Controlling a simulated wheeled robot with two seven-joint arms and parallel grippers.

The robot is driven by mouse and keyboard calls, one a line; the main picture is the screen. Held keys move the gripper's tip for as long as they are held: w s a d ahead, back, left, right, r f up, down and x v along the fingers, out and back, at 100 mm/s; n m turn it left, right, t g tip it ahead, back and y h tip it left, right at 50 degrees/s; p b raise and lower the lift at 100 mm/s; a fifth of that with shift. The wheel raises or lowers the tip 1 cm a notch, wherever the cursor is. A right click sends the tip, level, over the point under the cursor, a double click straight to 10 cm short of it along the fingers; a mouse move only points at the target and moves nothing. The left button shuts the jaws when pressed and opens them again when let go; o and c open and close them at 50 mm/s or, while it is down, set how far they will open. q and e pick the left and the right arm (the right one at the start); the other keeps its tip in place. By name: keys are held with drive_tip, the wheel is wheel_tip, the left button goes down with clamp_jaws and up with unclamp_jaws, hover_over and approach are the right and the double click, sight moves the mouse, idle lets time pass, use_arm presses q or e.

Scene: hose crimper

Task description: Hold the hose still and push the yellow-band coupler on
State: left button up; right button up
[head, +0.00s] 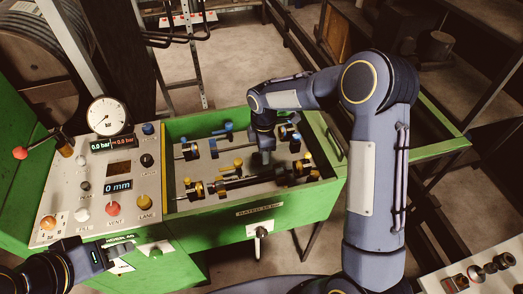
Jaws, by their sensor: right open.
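A black hose (245,183) lies roughly level across the front of the green-walled bay. A yellow-band coupler (195,191) sits near its left end, and another yellow-banded fitting (303,168) is near its right end. At this size I cannot tell whether either is seated on the hose. My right gripper (264,156) is open and points down into the bay, behind the hose and apart from it. Its fingertips are small and dark. My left gripper (122,261) is at the lower left, in front of the control panel and away from the hose. Its finger opening is unclear.
The green bay's front wall (215,228) stands in front of the hose. The control panel (70,205), with gauge (107,115) and knobs, is left. A panel with dark knobs (478,272) is lower right.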

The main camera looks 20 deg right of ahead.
sight(262, 174)
drive_tip(key=f, duration=1.3)
drive_tip(key=shift+w+a, duration=0.2)
clamp_jaws()
drive_tip(key=shift+r, duration=0.1)
idle(0.5)
